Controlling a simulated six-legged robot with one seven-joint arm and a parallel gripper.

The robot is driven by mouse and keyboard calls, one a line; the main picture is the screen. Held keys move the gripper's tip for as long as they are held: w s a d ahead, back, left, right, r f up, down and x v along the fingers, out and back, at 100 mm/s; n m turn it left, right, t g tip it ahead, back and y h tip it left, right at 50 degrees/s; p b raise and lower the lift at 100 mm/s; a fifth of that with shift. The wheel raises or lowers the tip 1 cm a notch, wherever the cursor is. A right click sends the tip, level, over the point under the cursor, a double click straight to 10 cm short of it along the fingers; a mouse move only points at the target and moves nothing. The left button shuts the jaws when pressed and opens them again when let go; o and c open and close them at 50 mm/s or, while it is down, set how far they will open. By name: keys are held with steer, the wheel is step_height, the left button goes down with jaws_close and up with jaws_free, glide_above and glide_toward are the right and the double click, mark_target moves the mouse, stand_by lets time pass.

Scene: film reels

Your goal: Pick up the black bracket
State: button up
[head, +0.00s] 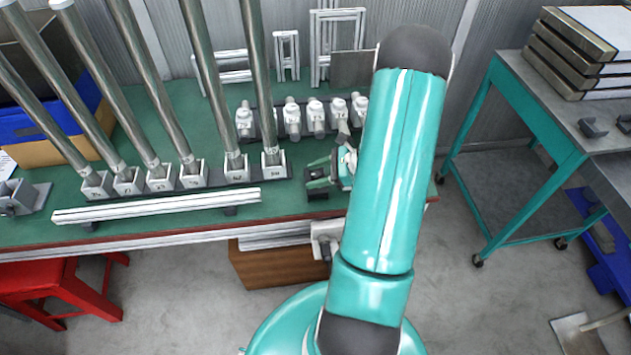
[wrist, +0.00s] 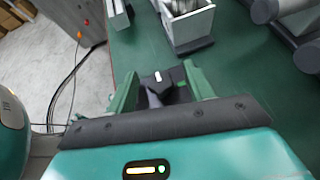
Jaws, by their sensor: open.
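A small black bracket (wrist: 158,90) lies on the green tabletop, between the two green fingers of my gripper (wrist: 161,76) in the wrist view. The fingers are open, with the bracket nearer the left one; a gap shows on the right side. My gripper (head: 319,172) is also in the head view, low over the table's front right part. A dark piece (head: 317,194) shows just under the fingers there, likely the same bracket. The lower part of the bracket is hidden behind the gripper's dark front edge in the wrist view.
Tall metal tubes (head: 203,80) stand in grey blocks left of my gripper. A row of silver fittings (head: 292,120) lies behind it. A long pale rail (head: 157,206) lies near the front edge. A cart (head: 541,115) with stacked slabs stands at right.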

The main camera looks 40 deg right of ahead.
steer(key=shift+w+a+f, duration=0.1)
steer(key=shift+w+f, duration=0.05)
jaws_close()
